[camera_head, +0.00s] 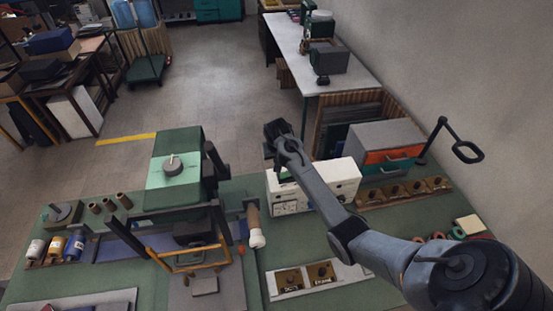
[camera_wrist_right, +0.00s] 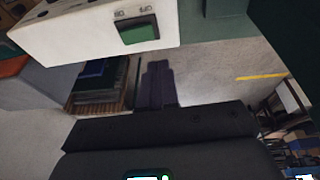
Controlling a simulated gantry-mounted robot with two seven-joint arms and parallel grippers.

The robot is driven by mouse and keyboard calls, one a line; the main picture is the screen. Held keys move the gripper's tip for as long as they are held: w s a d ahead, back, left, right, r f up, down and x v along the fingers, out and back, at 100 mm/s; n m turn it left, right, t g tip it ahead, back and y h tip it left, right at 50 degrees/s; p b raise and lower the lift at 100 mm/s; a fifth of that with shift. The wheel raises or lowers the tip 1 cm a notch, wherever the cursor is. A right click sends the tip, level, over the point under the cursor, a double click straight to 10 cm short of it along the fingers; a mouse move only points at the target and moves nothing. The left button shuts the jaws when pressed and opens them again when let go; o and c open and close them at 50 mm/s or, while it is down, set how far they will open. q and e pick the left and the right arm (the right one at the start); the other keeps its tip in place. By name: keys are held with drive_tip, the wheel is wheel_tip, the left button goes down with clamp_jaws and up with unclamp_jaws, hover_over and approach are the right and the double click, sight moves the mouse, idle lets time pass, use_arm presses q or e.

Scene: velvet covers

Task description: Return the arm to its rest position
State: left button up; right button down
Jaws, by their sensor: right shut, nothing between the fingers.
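My right arm reaches in from the lower right in the head view. Its dark gripper (camera_head: 277,138) is above the back edge of the green bench, over the white boxes. In the right wrist view the two dark fingers (camera_wrist_right: 158,84) are together with nothing between them. A white box (camera_wrist_right: 95,28) with a green ON/OFF switch (camera_wrist_right: 138,30) fills the upper left of that view, apart from the fingers. In the head view the white boxes (camera_head: 345,177) stand partly behind my forearm. My left gripper is not in view.
A green press-like machine (camera_head: 178,143) with black bars stands left of my gripper. A grey drawer cabinet (camera_head: 385,140) and a black stand with a ring (camera_head: 467,152) are at the right, near the wall. Open floor (camera_head: 215,75) lies behind the bench.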

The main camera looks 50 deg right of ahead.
drive_tip(key=shift+a+r, duration=0.15)
drive_tip(key=shift+r, duration=0.35)
drive_tip(key=shift+s, duration=0.1)
drive_tip(key=s+a+f+n+g, duration=0.1)
drive_tip(key=s+a+f+g, duration=0.15)
drive_tip(key=s+f, duration=0.5)
drive_tip(key=s+a+f+n+g, duration=0.1)
drive_tip(key=s+a+f, duration=0.3)
drive_tip(key=s+f, duration=0.35)
drive_tip(key=s+a+f+n, duration=0.2)
drive_tip(key=s+a+f, duration=0.1)
drive_tip(key=s+a, duration=0.55)
drive_tip(key=s+a+r+n+t+y, duration=0.1)
drive_tip(key=s+a+r+n, duration=0.15)
drive_tip(key=a, duration=0.45)
drive_tip(key=s+a+r+n+t+y, duration=0.1)
drive_tip(key=s+a+r, duration=0.25)
drive_tip(key=a, duration=0.25)
drive_tip(key=w+a+r+n+t, duration=0.1)
drive_tip(key=a+r, duration=0.1)
drive_tip(key=r, duration=0.2)
drive_tip(key=w+a+r+n+t+y, duration=0.1)
drive_tip(key=a+r+t, duration=0.1)
drive_tip(key=r, duration=0.3)
drive_tip(key=shift+w+a+r, duration=0.15)
drive_tip(key=shift+a+r, duration=0.05)
drive_tip(key=shift+a, duration=0.25)
